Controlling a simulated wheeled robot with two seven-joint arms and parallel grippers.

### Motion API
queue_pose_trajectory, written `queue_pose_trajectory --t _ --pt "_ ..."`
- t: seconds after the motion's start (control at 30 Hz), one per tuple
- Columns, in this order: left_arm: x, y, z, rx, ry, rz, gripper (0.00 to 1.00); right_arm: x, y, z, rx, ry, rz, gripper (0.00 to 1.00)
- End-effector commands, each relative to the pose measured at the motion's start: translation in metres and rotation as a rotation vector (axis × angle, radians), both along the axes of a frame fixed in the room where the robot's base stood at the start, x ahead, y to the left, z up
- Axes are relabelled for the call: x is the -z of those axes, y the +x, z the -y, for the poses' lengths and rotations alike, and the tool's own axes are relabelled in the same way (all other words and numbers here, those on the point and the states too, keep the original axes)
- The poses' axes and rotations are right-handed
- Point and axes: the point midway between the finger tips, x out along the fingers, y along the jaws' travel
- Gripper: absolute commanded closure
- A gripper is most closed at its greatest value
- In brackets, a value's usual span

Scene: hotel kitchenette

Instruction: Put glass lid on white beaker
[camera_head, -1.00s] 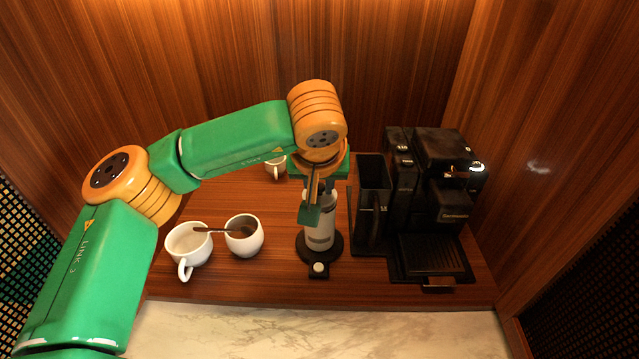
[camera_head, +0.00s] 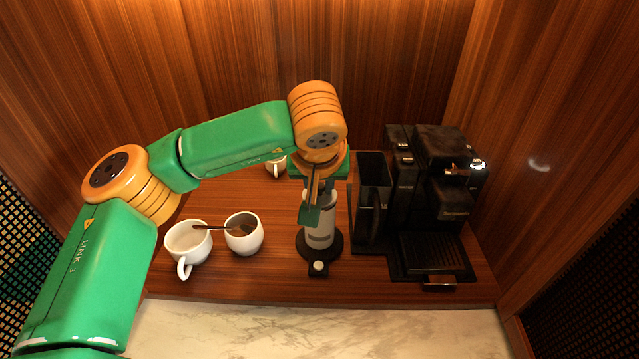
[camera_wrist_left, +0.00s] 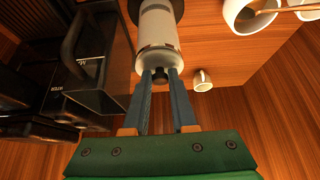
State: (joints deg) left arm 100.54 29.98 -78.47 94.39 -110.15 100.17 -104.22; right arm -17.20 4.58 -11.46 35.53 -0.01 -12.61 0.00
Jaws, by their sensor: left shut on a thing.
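The white beaker (camera_head: 320,236) stands upright on a round black base (camera_head: 333,248) in the middle of the counter. In the left wrist view the beaker (camera_wrist_left: 157,25) lies straight ahead of my fingers. My left gripper (camera_head: 311,207) is over the beaker's top, and its fingers (camera_wrist_left: 160,76) are shut on the dark knob of the glass lid (camera_wrist_left: 161,58). The clear lid is at the beaker's mouth; whether it touches the rim all round I cannot tell. In the head view the gripper hides most of the lid. My right gripper is not in view.
Two white cups, one handled (camera_head: 188,246) and one holding a spoon (camera_head: 243,236), stand left of the beaker. Another cup (camera_head: 276,167) is behind. A black container (camera_head: 371,205) and coffee machine (camera_head: 436,200) stand close on the right.

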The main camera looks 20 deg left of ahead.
Motion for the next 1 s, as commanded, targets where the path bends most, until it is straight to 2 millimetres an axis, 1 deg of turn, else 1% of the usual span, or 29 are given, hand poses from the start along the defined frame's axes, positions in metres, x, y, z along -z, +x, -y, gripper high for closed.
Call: queue_pose_trajectory --t 0.87,0.9,0.97,1.0 --pt "0.0037 -0.0002 0.0001 0.001 0.000 -0.002 1.00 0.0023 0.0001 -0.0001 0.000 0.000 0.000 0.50" --pt "0.0037 -0.0002 0.0000 0.000 0.001 -0.002 0.70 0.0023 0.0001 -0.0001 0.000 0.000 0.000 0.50" --pt "0.0038 -0.0002 0.0000 0.001 0.000 -0.002 0.54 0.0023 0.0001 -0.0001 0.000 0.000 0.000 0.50" --pt "0.0038 -0.0002 0.0000 0.001 0.000 -0.002 0.43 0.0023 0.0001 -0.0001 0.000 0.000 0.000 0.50"
